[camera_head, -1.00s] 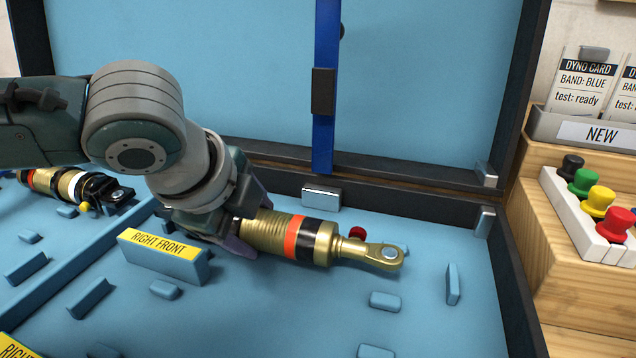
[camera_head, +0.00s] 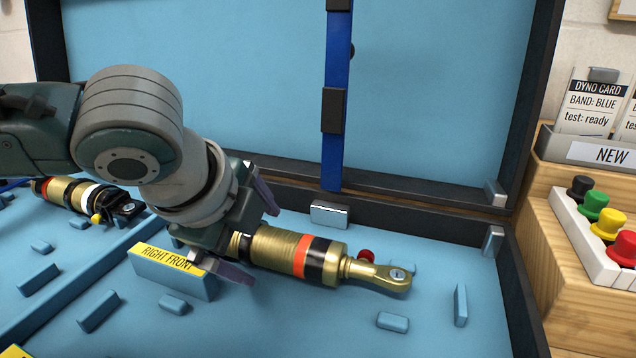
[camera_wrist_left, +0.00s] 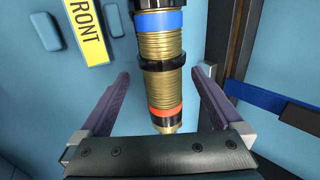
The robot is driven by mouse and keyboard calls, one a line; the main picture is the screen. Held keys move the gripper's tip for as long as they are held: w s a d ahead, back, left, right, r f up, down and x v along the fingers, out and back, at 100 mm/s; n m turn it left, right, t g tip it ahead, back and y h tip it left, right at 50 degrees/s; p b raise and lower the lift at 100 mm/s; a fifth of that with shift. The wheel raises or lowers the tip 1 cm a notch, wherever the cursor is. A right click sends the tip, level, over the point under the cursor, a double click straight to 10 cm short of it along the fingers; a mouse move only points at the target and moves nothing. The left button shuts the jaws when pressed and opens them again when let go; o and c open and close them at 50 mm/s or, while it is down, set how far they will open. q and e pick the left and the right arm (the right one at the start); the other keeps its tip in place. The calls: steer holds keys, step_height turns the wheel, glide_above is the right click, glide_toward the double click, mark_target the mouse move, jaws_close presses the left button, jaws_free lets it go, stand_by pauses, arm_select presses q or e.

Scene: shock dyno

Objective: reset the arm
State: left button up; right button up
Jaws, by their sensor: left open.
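My left gripper (camera_head: 250,235) is open, with its purple-grey fingers on either side of a gold shock absorber (camera_head: 278,248) and apart from it. The shock has an orange band, black bands and an eye end with a red knob beside it. It lies in the blue case beside the block labelled RIGHT FRONT (camera_head: 170,268). In the left wrist view the shock (camera_wrist_left: 162,80) lies between the spread fingers of the gripper (camera_wrist_left: 160,95), with clear gaps on both sides, and a blue band shows on it. My right gripper is not in view.
A second gold shock (camera_head: 75,195) with a white band lies at the left of the case. The open lid (camera_head: 430,90) with a blue strap (camera_head: 337,150) stands behind. Coloured buttons (camera_head: 607,222) and a card holder (camera_head: 590,150) are at right.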

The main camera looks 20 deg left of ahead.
arm_select(q)
steer(key=w+p+v, duration=0.1)
steer(key=p+v, duration=0.1)
steer(key=v, duration=0.6)
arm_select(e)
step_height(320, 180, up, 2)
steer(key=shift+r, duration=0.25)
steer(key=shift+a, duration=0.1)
arm_select(q)
steer(key=s+d+r+n+h+p, duration=0.3)
steer(key=s+d+r+n+p, duration=0.35)
steer(key=s+d+p, duration=0.2)
steer(key=s+a+r+n+g+y+p, duration=0.3)
steer(key=s+a+r+n+p, duration=0.2)
steer(key=s+a+n+p, duration=0.6)
step_height(320, 180, up, 35)
steer(key=d+m+p, duration=0.1)
steer(key=d+p, duration=0.1)
steer(key=p, duration=3.2)
steer(key=shift+s+d+r, duration=0.25)
steer(key=shift+s+d, duration=0.05)
steer(key=shift+s, duration=0.15)
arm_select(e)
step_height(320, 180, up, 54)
